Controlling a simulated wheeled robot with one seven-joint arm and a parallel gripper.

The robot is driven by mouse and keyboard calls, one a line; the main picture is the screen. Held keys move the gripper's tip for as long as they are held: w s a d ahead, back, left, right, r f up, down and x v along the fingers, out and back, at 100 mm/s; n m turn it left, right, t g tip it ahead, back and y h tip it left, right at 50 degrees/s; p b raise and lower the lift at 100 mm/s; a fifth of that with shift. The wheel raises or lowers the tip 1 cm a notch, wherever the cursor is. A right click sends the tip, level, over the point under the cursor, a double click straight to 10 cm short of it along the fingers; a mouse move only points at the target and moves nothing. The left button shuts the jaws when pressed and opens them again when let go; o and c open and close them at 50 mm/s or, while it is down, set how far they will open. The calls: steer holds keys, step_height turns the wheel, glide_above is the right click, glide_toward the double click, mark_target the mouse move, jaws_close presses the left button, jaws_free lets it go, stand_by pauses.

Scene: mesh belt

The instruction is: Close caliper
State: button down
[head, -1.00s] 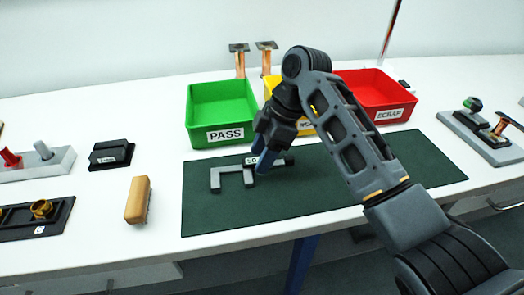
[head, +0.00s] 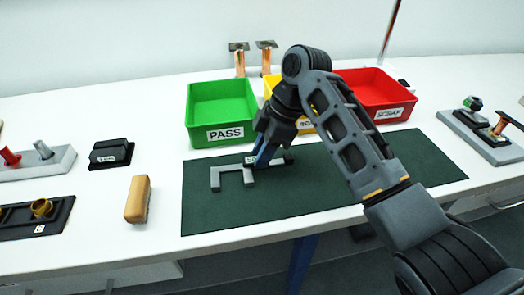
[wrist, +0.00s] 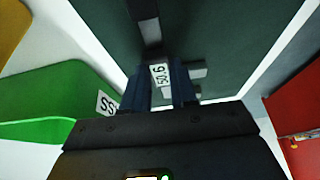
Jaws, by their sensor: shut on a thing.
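The grey caliper (head: 231,172) lies on the dark green mat (head: 330,193). Its fixed jaw is at the left end and its sliding jaw stands to the right of it, with a gap between the two. My gripper (head: 265,158) reaches down from above and is shut on the caliper's slider, which carries the display. In the wrist view the display (wrist: 160,75) reads about 50.6 and sits between the two blue fingers of my gripper (wrist: 166,84). The caliper's beam (wrist: 148,25) runs on beyond the fingers. The fingers partly hide the slider in the head view.
Behind the mat stand a green PASS bin (head: 222,110), a yellow bin (head: 270,85) mostly behind my arm, and a red SCRAP bin (head: 375,95). A tan block (head: 138,199) and a black block (head: 111,154) lie left of the mat. The mat's right side is clear.

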mark_target(232, 167)
steer(key=a, duration=0.2)
steer(key=s+a+p, duration=0.1)
steer(key=a, duration=0.2)
steer(key=shift+s+a, duration=0.15)
steer(key=shift+s, duration=0.05)
steer(key=c, duration=0.9)
jaws_free()
steer(key=shift+b+v, duration=0.55)
steer(key=shift+v, duration=3.35)
